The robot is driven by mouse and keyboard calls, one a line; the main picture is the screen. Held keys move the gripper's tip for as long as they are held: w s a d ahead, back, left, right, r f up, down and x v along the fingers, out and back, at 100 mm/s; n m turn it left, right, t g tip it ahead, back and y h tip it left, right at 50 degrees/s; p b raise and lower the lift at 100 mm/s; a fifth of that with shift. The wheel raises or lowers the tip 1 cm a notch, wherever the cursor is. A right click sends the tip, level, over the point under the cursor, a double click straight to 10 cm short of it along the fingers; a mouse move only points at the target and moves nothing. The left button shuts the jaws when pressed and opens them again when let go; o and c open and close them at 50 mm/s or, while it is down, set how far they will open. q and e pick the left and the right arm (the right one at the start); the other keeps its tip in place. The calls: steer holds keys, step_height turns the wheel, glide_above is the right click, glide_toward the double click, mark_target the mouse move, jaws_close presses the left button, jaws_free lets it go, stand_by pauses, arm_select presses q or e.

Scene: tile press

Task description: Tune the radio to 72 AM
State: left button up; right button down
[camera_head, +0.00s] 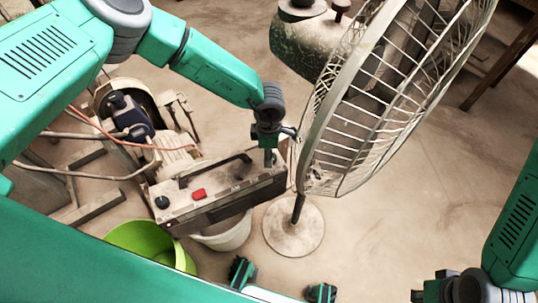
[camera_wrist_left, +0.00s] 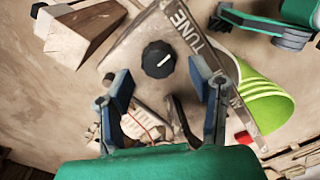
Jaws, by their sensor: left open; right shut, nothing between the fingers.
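The radio (camera_head: 225,188) is a dusty box with a dark carry handle (camera_head: 215,168), lying in the middle left of the head view. A red button (camera_head: 198,193) and a black knob (camera_head: 161,202) show on it. In the left wrist view a black tuning knob (camera_wrist_left: 158,59) with a white pointer mark sits beside the word TUNE. My left gripper (camera_wrist_left: 160,82) is open, its fingers on either side, with the knob just past the tips; contact cannot be told. In the head view it is at the radio's right end (camera_head: 269,148). My right gripper (camera_head: 420,295) is shut and empty at lower right. The tuned frequency is not readable.
A caged fan (camera_head: 375,110) stands close to the radio's right, on a round base (camera_head: 294,228). A green bucket (camera_head: 150,240) and a white bucket (camera_head: 226,234) stand in front. A motor machine (camera_head: 135,115) with cables is at left.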

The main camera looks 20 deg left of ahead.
arm_select(q)
step_height(320, 180, up, 5)
steer(key=shift+r, duration=0.2)
stand_by(0.6)
